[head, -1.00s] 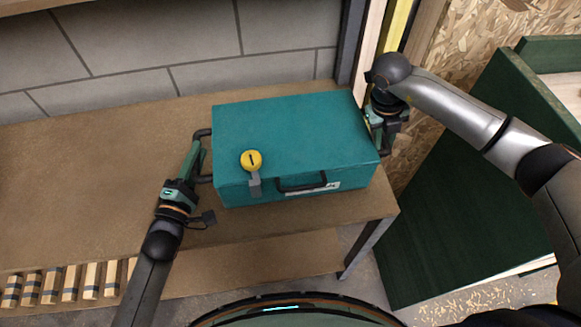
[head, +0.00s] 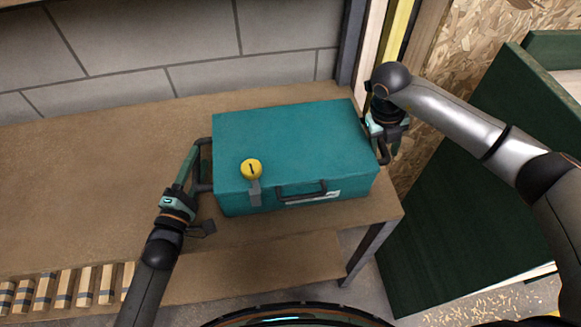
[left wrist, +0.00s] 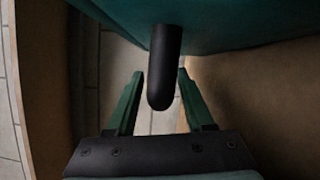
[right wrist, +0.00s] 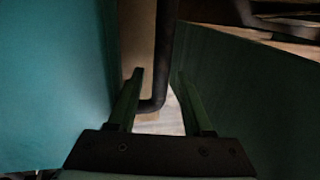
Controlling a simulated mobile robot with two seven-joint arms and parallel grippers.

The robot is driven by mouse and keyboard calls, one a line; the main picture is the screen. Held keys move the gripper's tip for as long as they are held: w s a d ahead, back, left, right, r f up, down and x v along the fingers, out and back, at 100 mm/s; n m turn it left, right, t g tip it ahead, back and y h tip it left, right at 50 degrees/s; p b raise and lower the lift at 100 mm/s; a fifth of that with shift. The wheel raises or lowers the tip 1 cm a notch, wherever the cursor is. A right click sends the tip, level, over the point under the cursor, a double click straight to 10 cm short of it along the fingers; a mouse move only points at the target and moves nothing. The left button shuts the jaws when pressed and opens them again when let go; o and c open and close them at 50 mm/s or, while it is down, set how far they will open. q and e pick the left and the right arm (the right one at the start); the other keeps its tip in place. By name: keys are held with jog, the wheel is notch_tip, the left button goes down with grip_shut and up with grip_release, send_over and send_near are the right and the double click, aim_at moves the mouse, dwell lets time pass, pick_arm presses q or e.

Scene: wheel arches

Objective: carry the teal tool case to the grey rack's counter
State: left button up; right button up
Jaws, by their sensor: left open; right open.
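The teal tool case (head: 300,140) lies shut and flat on a brown bench, with a dark handle on its front and one at each end. A round yellow tag marked 1 (head: 251,169) is on it. My left gripper (head: 194,165) is open at the left end handle (head: 206,160); in the left wrist view the handle (left wrist: 164,65) hangs between its open fingers (left wrist: 160,88). My right gripper (head: 375,130) is open at the right end handle (head: 384,154); in the right wrist view that handle (right wrist: 162,60) runs between its fingers (right wrist: 157,78). The grey rack's counter is not identifiable.
The bench top (head: 90,170) is clear left of the case. Several small wooden blocks (head: 65,288) line its front left. A block wall (head: 180,45) stands behind. Dark green panels (head: 450,180) lean at the right, near my right arm.

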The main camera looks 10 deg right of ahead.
pick_arm(q)
jog(key=v, duration=0.7)
jog(key=shift+s+a, duration=0.1)
jog(key=shift+s, duration=0.3)
pick_arm(e)
jog(key=shift+a+r, duration=0.1)
jog(key=v, duration=1.1)
jog(key=shift+r, duration=0.4)
pick_arm(q)
jog(key=o, duration=0.8)
jog(key=shift+c, duration=0.2)
jog(key=shift+s+a, duration=0.1)
jog(key=shift+p+v, duration=0.75)
jog(key=shift+v, duration=2.2)
pick_arm(e)
jog(key=shift+r, duration=0.7)
